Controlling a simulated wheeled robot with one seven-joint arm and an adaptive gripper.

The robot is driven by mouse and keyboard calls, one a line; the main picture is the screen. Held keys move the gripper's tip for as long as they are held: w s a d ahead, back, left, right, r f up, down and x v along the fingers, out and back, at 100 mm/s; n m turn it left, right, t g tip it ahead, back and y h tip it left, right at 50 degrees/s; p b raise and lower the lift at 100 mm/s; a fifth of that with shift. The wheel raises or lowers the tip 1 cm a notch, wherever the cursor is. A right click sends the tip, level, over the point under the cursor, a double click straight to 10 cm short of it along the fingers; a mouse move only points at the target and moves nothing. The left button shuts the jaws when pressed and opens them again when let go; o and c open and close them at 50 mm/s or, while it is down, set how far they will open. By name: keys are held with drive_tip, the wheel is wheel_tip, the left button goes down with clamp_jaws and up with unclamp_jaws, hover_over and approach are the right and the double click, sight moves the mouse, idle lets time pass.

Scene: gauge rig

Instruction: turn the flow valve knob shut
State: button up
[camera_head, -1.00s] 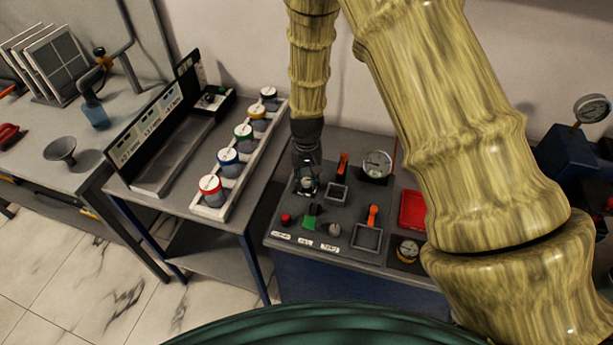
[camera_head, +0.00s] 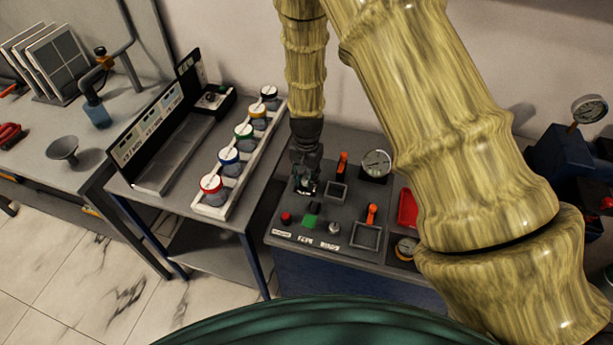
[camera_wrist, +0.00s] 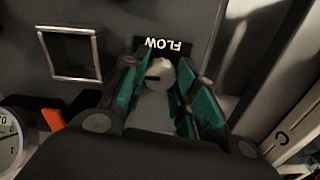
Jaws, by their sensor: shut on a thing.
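The flow valve knob (camera_wrist: 160,75) is a pale grey round-topped piece with a short dark mark, beside the FLOW label (camera_wrist: 163,47) in the wrist view. My gripper (camera_wrist: 158,92) has its teal-padded fingers on both sides of the knob, shut on it. In the head view my gripper (camera_head: 305,187) points down at the left back part of the dark rig panel (camera_head: 290,209). The knob is hidden there by the fingers.
A rack with several coloured-lid jars (camera_head: 213,191) stands left.

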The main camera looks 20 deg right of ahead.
sight(307, 179)
drive_tip(key=o, duration=1)
drive_tip(key=shift+r, duration=0.1)
wheel_tip(307, 179, up, 12)
drive_tip(key=shift+d+f, duration=0.1)
idle(0.7)
